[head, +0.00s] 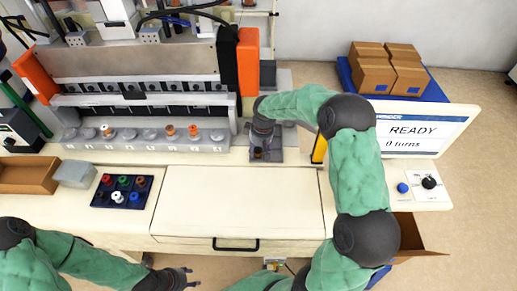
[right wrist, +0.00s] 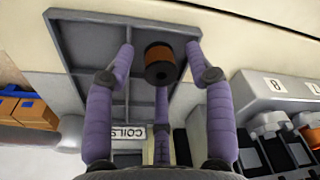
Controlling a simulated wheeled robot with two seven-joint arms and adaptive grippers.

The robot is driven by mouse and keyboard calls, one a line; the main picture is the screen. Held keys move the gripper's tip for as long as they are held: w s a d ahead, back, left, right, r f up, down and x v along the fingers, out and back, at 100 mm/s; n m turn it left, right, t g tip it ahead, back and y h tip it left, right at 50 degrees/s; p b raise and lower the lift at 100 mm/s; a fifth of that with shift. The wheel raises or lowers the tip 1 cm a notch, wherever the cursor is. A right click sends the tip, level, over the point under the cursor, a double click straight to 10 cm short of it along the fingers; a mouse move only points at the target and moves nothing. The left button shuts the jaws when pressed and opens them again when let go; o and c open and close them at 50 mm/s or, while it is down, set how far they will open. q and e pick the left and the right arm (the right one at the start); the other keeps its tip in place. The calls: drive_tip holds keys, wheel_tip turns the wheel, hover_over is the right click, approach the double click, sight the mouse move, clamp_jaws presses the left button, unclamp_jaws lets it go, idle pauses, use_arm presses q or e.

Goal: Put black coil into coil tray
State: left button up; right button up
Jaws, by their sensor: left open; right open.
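The black coil (right wrist: 160,72), with a dark end and copper-brown winding, lies between the spread fingers of my right gripper (right wrist: 163,60) in the right wrist view. The grey coil tray (right wrist: 90,45), labelled COILS, is behind it. In the head view the right gripper (head: 261,143) points down over the tray (head: 277,156), and the coil (head: 258,154) shows small beneath it. The fingers are open around the coil; whether it touches the tray floor is hard to tell. My left gripper (head: 180,277) is open and empty at the bottom, in front of the bench.
A dark rack (head: 97,204) with several coloured spools stands at left on the bench. The winding machine (head: 145,100) with its row of stations is behind. A READY screen (head: 415,134), a control box (head: 432,198) and cardboard boxes (head: 385,75) are at right. The middle worktop (head: 240,195) is clear.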

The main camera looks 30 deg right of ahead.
wheel_tip(320, 180, up, 12)
drive_tip(key=s+p, duration=0.1)
drive_tip(key=shift+s+d, duration=0.2)
drive_tip(key=shift+d, duration=0.05)
idle(0.6)
